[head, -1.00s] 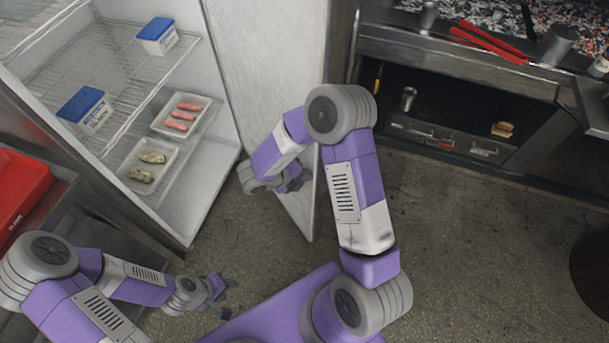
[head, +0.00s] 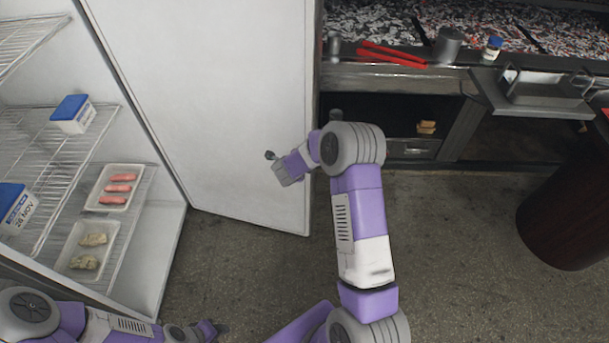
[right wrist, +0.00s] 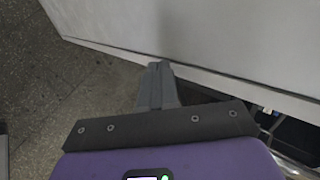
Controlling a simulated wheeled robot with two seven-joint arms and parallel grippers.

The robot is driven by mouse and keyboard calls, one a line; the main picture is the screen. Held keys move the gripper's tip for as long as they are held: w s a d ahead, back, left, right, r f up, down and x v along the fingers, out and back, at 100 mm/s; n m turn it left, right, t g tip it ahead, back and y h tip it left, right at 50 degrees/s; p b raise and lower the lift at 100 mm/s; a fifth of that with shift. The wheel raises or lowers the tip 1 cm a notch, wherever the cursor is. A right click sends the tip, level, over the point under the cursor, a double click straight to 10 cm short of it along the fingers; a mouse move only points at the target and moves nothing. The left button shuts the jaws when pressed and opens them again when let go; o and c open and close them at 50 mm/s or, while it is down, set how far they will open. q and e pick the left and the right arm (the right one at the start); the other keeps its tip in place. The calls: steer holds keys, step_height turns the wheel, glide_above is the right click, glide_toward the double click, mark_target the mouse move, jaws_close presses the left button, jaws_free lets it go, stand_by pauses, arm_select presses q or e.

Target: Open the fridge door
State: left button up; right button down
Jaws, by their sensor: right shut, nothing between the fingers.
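The fridge (head: 168,255) stands at the left of the head view. Its white door (head: 215,100) is swung wide, with the inner face showing. My right gripper (head: 271,157) is in front of that inner face, near the door's free edge. In the right wrist view its fingers (right wrist: 160,84) are together and empty, close to the pale door panel (right wrist: 235,40); I cannot tell whether they touch it. My left gripper (head: 215,329) is low in the head view, in front of the fridge; its fingers are too small to judge.
Fridge shelves hold blue-lidded tubs (head: 73,113), a tray of pink sausages (head: 117,188) and another food tray (head: 88,250). The grill counter (head: 390,78) with red tongs (head: 392,54) is behind the door's free edge. A dark round object (head: 565,225) stands right. Floor between is clear.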

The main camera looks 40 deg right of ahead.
steer(key=shift+w+d, duration=0.15)
steer(key=shift+d, duration=0.05)
steer(key=s+f+p+v, duration=0.2)
steer(key=v, duration=1.1)
steer(key=shift+a, duration=0.2)
steer(key=shift+s, duration=0.1)
